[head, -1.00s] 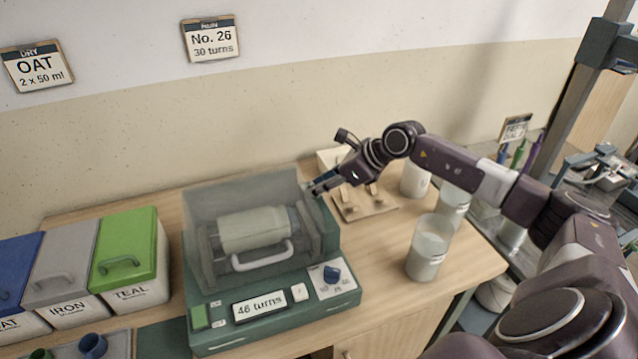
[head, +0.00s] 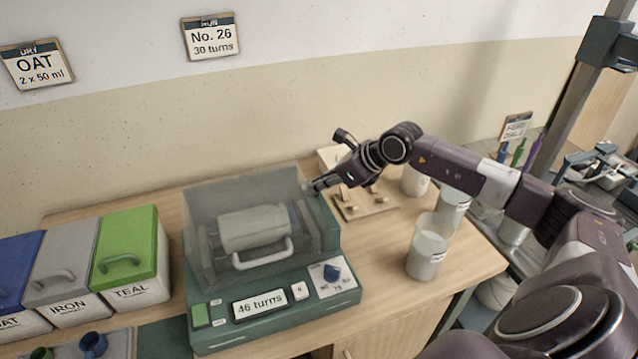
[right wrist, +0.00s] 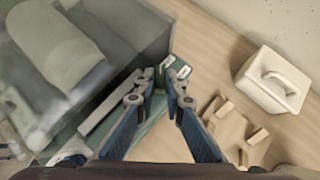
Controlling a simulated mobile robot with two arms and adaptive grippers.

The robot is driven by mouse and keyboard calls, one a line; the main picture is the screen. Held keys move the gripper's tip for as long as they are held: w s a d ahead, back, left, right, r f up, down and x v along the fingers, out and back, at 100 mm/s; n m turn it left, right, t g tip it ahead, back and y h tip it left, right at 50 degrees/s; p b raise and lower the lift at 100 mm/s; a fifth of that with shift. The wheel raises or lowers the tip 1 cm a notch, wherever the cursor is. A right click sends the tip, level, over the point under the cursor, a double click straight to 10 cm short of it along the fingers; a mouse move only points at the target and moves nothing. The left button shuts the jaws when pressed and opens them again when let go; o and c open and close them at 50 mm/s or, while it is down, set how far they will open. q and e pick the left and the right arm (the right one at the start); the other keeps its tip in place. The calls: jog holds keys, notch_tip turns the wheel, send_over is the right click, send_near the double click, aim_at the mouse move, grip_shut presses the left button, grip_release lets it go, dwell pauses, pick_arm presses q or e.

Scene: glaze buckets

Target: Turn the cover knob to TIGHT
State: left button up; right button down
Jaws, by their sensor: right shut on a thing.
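The machine (head: 270,322) is a green box with a clear hood (head: 212,212) over a pale jar (head: 255,228). My right gripper (head: 316,185) is at the right rear of the machine, beside the hood. In the right wrist view its blue fingertips (right wrist: 160,82) are close together over a green part of the machine near two small white labels (right wrist: 176,66), too small to read. The gripper is shut on the cover knob there, which is mostly hidden between the fingers. The knob's pointing direction cannot be told. My left gripper is not in view.
A glass jar (head: 428,248) stands at right; lidded bins (head: 128,250) stand at left.

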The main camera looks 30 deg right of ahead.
jog(key=shift+a+f+m+t+h+b, duration=0.2)
jog(key=shift+m+t+h+b, duration=0.1)
jog(key=shift+m+h+b, duration=0.6)
jog(key=m+h+b, duration=0.1)
jog(key=m+b, duration=0.1)
jog(key=b, duration=0.1)
jog(key=shift+a+m+h, duration=0.2)
jog(key=shift+m+h, duration=0.2)
jog(key=shift+r+m+h+b, duration=0.2)
jog(key=shift+m+h+b, duration=0.55)
jog(key=shift+b, duration=0.3)
jog(key=c, duration=2)
grip_release()
jog(key=shift+s, duration=0.15)
jog(key=shift+d, duration=0.1)
